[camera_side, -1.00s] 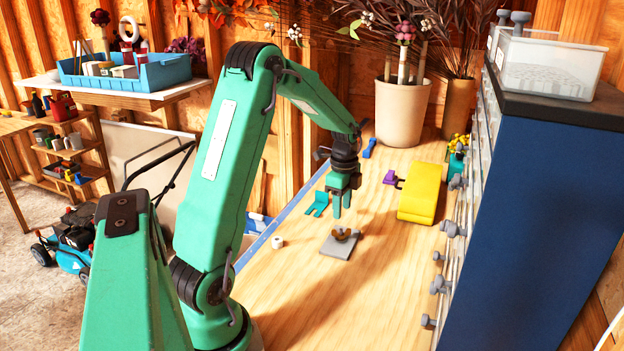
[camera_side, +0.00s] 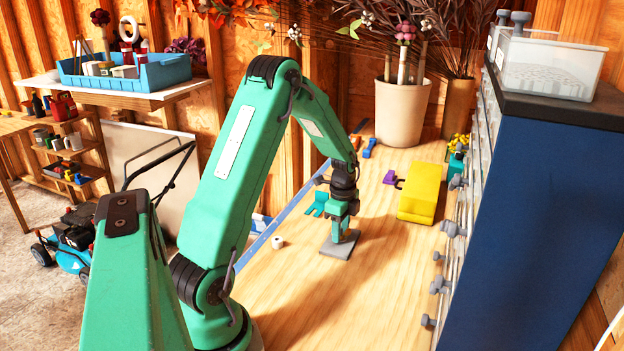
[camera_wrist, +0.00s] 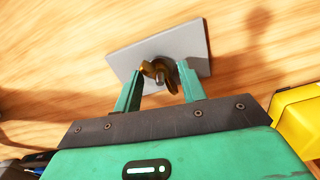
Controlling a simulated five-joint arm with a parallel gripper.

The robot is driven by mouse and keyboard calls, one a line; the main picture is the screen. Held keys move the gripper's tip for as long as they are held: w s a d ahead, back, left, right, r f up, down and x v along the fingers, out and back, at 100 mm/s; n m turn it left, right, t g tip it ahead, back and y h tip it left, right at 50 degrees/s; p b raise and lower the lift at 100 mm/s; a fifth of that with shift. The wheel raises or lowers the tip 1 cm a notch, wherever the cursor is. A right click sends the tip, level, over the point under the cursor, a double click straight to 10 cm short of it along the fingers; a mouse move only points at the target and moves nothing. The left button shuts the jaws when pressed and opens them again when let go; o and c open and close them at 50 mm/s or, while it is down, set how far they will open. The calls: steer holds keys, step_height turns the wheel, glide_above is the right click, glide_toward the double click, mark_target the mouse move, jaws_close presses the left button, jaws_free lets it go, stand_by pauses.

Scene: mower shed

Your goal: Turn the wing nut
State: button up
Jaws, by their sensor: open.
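The brass wing nut (camera_wrist: 157,74) sits on a stud at the middle of a grey square plate (camera_wrist: 195,45) on the wooden bench. In the side view the plate (camera_side: 337,250) shows below my gripper (camera_side: 341,232), which hides the wing nut there. My gripper also shows in the wrist view (camera_wrist: 160,92), pointing down at the plate. Its green fingers are apart, one on each side of the wing nut. I cannot tell whether either finger touches it.
A small white cylinder (camera_side: 278,242) stands left of the plate. A teal bracket (camera_side: 317,204) lies behind it. A yellow block (camera_side: 421,192), a purple piece (camera_side: 391,178) and a plant pot (camera_side: 402,112) are farther back. A blue cabinet (camera_side: 530,200) borders the right. The bench front is clear.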

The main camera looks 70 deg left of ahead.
steer(key=shift+c, duration=0.2)
jaws_close()
steer(key=shift+n, duration=0.6)
stand_by(0.4)
